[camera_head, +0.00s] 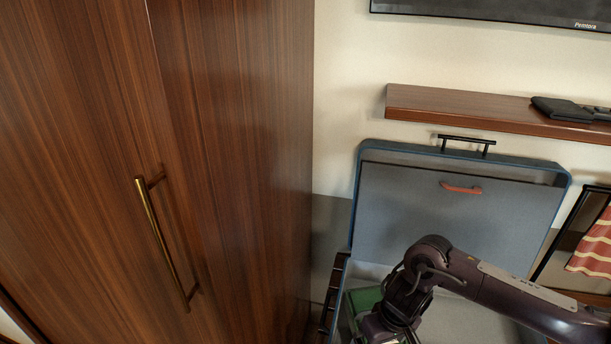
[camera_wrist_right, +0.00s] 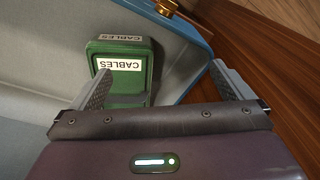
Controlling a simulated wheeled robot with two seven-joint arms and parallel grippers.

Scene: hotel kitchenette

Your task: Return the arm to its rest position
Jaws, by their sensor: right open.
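My right arm comes in from the lower right of the head view. It reaches over an open blue-grey case (camera_head: 440,152). My right gripper (camera_wrist_right: 162,82) is open, with its two fingers spread wide and nothing held between them. A green box (camera_wrist_right: 120,62) labelled "CABLES" lies in the case, just beyond the fingers and nearer the left one in the wrist view. A green part of it (camera_head: 361,304) shows beside my wrist in the head view. The fingertips are cut off or hidden in the head view. My left gripper is not in view.
The case lid stands raised below a wooden shelf (camera_head: 470,108) holding a dark flat object (camera_head: 562,109). A tall wooden cabinet (camera_head: 240,150) with a brass handle (camera_head: 158,240) stands at the left. A striped red cloth (camera_head: 594,245) is at the right.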

